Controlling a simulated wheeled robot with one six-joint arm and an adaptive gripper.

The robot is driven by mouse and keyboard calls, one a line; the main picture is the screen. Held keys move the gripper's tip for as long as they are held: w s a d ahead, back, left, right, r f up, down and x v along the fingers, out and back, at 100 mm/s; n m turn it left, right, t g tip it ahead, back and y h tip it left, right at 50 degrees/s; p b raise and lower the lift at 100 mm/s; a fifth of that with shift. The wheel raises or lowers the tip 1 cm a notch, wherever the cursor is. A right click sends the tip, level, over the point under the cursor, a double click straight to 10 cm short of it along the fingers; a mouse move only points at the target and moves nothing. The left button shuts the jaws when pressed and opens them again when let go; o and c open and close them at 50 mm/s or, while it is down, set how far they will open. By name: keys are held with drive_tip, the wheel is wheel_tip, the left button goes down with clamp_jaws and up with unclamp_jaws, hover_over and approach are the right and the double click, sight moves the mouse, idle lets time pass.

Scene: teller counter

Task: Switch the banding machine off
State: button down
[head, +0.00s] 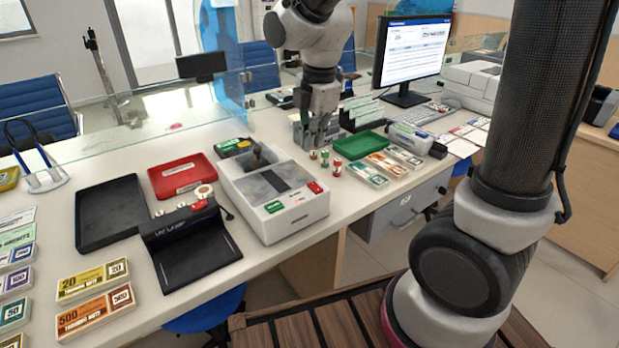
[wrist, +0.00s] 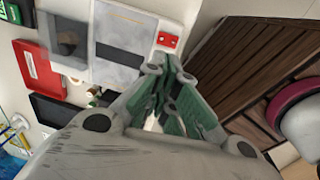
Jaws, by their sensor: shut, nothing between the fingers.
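The banding machine appears to be the white and grey box (head: 275,195) on the counter, with a dark slot on top. A red switch (head: 314,187) sits at its front right corner and a green switch (head: 273,207) at its front left. In the wrist view the machine (wrist: 120,68) lies beyond the fingers, with the red switch (wrist: 167,39) in clear sight just past the fingertips; the green switch is hidden there. My gripper (head: 316,143) is shut and empty, behind and to the right of the machine, apart from it. Its closed fingers (wrist: 167,68) fill the wrist view's middle.
Small rolls (head: 337,168) and a green tray (head: 360,145) stand right of the machine. A black device (head: 190,245), a red tray (head: 183,174) and a black tray (head: 110,212) are on its left. A glass screen runs along the counter's back.

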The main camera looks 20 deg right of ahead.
sight(312, 192)
drive_tip(key=f, duration=0.4)
drive_tip(key=w+f, duration=0.1)
drive_tip(key=f, duration=0.6)
drive_tip(key=shift+w+a+f, duration=0.15)
drive_tip(key=shift+a+f, duration=0.05)
drive_tip(key=shift+f, duration=0.2)
drive_tip(key=shift+w+a+f+g, duration=0.1)
drive_tip(key=shift+w+f+g, duration=0.05)
drive_tip(key=shift+f+g, duration=0.15)
drive_tip(key=shift+s+r, duration=0.1)
drive_tip(key=shift+s, duration=0.1)
drive_tip(key=shift+s+d+r, duration=0.1)
drive_tip(key=shift+s+d, duration=0.2)
drive_tip(key=shift+s, duration=0.3)
